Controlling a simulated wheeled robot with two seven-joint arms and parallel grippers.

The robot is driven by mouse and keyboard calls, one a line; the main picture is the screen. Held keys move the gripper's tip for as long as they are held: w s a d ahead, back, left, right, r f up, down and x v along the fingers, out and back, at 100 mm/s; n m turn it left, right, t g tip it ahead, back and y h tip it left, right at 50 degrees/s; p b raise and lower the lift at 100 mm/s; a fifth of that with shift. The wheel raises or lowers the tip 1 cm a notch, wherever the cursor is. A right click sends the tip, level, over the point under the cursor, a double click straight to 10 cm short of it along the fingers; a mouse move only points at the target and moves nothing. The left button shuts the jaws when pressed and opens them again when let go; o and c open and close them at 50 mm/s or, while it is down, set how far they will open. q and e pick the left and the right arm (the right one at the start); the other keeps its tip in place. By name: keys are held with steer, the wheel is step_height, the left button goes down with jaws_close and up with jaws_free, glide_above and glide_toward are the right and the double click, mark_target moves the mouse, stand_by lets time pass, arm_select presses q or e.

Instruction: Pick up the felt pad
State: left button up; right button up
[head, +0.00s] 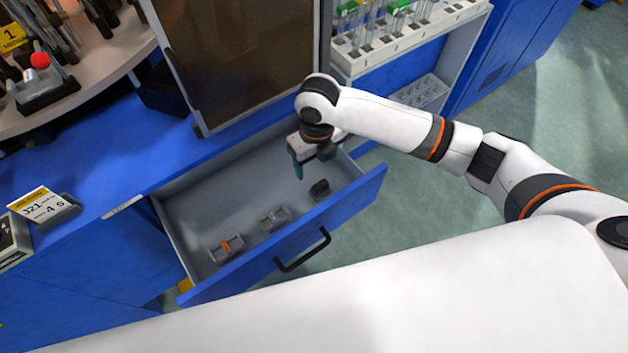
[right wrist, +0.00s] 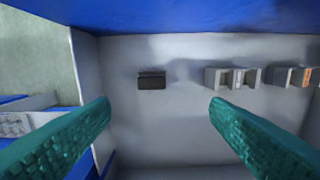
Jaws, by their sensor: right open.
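A small dark block (head: 320,187), which looks like the felt pad, lies on the floor of the open drawer near its right end. In the right wrist view the dark block (right wrist: 152,81) shows ahead of the fingertips, left of the middle between them. My right gripper (head: 303,167) is over the drawer, above and left of the dark block in the head view. In the right wrist view its teal fingers (right wrist: 160,106) are wide apart with nothing between them. My left gripper is not in view.
The drawer front (head: 345,215) with its black handle (head: 303,251) borders the drawer. A clear holder (head: 274,219) and another with an orange part (head: 227,249) lie left of the dark block. A brown-paned door (head: 250,50) and a tube rack (head: 400,30) stand behind.

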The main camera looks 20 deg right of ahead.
steer(key=f, duration=0.1)
glide_above(320, 185)
steer(key=f, duration=0.5)
steer(key=shift+a+f, duration=0.2)
steer(key=shift+a, duration=0.2)
steer(key=f, duration=0.4)
steer(key=d+f, duration=0.1)
steer(key=f, duration=0.1)
steer(key=shift+b, duration=0.3)
steer(key=shift+r, duration=0.1)
steer(key=shift+c, duration=0.8)
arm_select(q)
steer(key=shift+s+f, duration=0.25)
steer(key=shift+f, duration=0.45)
arm_select(e)
steer(key=c, duration=0.9)
